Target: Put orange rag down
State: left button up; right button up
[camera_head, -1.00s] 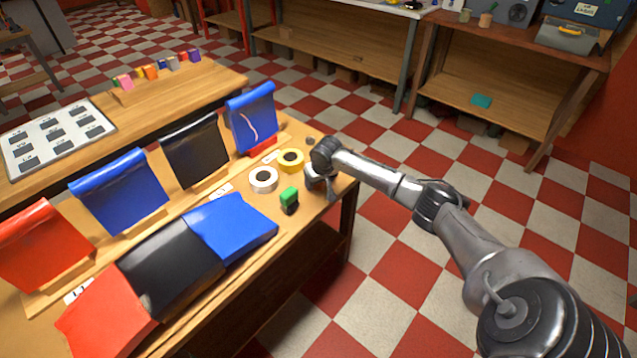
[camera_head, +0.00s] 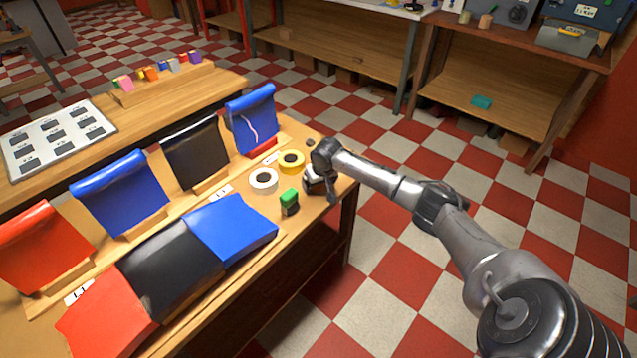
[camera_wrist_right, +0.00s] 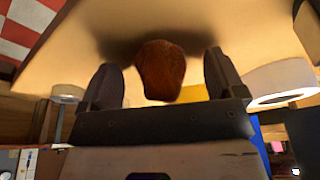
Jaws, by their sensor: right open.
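My right gripper (camera_head: 320,188) is low over the right end of the front wooden table in the head view. In the right wrist view its two dark fingers (camera_wrist_right: 162,84) stand wide apart. The orange-brown rag (camera_wrist_right: 160,70) shows between them, with gaps on both sides, against the pale tabletop and a dark shadow. Whether it rests fully on the table is hard to tell. In the head view I cannot make out the rag near the gripper. My left gripper is not in view.
A white tape roll (camera_head: 263,181), a yellow tape roll (camera_head: 291,162) and a green-and-black block (camera_head: 289,202) sit left of the gripper. Blue, black and red bags fill the table further left. The table's right edge (camera_head: 352,183) is close.

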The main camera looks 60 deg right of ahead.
jog(key=p+v, duration=0.4)
jog(key=v, duration=0.8)
jog(key=shift+r, duration=0.15)
dwell(0.3)
